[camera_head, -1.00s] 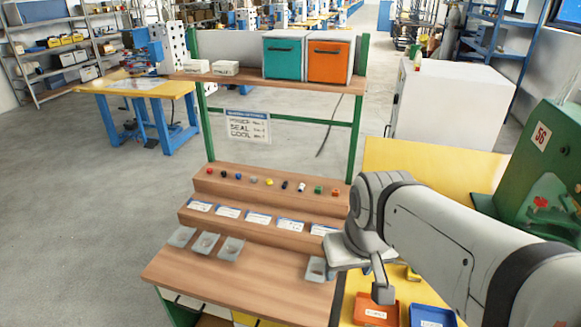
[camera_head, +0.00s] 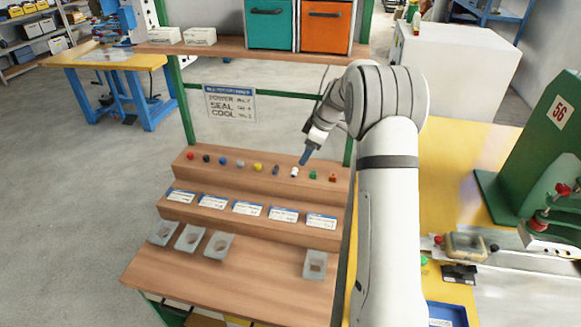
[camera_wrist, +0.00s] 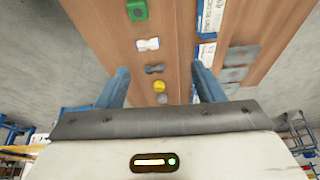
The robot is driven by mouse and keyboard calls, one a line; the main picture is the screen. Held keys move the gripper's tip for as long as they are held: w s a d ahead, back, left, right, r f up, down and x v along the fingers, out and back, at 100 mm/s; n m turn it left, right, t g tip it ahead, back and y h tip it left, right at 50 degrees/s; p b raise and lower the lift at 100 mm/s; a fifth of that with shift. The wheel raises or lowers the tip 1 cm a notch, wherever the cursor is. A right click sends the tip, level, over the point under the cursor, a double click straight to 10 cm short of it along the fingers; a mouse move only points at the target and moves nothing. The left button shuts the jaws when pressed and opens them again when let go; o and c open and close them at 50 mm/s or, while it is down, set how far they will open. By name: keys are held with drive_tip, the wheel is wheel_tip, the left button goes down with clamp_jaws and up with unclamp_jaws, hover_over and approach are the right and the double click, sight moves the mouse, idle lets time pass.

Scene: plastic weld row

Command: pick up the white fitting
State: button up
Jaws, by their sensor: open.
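The white fitting (camera_head: 295,172) sits on the top step of the wooden stand, in a row of small coloured fittings. In the wrist view the white fitting (camera_wrist: 148,44) lies just beyond the fingertips, between a green fitting (camera_wrist: 137,10) and a dark fitting (camera_wrist: 154,69). My gripper (camera_head: 306,157) is just above and right of the white fitting in the head view. In the wrist view my gripper (camera_wrist: 160,80) has its two blue fingers spread wide, with nothing held between them.
A red fitting (camera_head: 333,178) and a yellow fitting (camera_head: 258,167) share the row. Label cards (camera_head: 283,214) line the lower step (camera_head: 262,224). Grey trays (camera_head: 316,264) stand on the bench. A green upright (camera_head: 349,150) stands close behind my gripper.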

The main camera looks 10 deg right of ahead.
sight(295, 170)
drive_tip(key=w+f, duration=0.2)
drive_tip(key=shift+w+d+f+n, duration=0.1)
drive_tip(key=shift+w+f+n, duration=0.15)
drive_tip(key=shift+f+n, duration=0.15)
drive_tip(key=p+x, duration=0.1)
drive_tip(key=x, duration=0.2)
drive_tip(key=p+x, duration=0.1)
drive_tip(key=x, duration=0.2)
drive_tip(key=shift+a+f, duration=0.2)
drive_tip(key=shift+a, duration=0.15)
drive_tip(key=shift+c, duration=0.3)
drive_tip(key=c, duration=1)
